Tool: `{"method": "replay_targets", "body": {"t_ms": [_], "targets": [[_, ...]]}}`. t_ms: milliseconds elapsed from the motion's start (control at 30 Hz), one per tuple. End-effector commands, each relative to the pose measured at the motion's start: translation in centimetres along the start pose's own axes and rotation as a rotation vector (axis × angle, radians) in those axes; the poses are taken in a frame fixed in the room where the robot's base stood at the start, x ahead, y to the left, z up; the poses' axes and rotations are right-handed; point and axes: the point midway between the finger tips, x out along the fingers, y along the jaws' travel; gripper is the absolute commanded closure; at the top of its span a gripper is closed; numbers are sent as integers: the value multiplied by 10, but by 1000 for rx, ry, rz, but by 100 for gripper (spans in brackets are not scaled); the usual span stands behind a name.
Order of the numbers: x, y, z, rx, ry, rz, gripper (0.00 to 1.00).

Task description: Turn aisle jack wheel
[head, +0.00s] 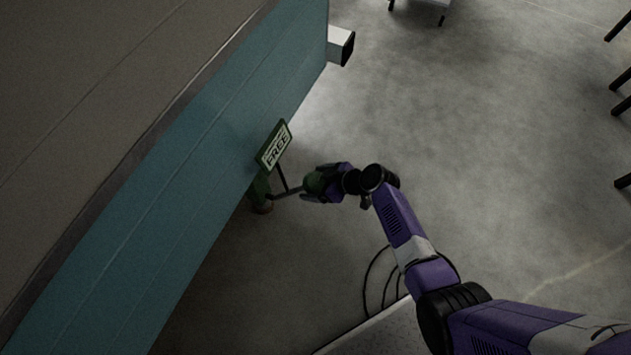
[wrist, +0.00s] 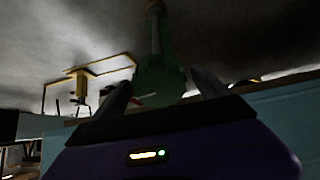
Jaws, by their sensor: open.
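The jack is a dark green post (head: 261,191) with a small foot, close against the camper's teal side in the head view. In the wrist view a green part (wrist: 160,82) with a pole stands between the two spread fingers of my gripper (wrist: 161,88). The jaws are open; contact cannot be told.
A green "FREE" sign (head: 273,146) stands just above the bar. The camper's teal wall (head: 180,190) fills the left, with a pale box end (head: 341,45) jutting out. The concrete floor (head: 480,130) to the right is mostly clear. Dark legs (head: 620,80) stand at the far right.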

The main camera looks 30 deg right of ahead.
Motion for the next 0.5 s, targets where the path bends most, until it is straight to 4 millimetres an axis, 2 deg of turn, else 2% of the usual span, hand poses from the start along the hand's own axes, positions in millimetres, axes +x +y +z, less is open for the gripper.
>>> {"method": "replay_targets", "body": {"t_ms": [33,333,500], "targets": [[0,0,0,0,0,0,16],[0,0,0,0,0,-1,75],[0,0,0,8,-1,1,76]]}}
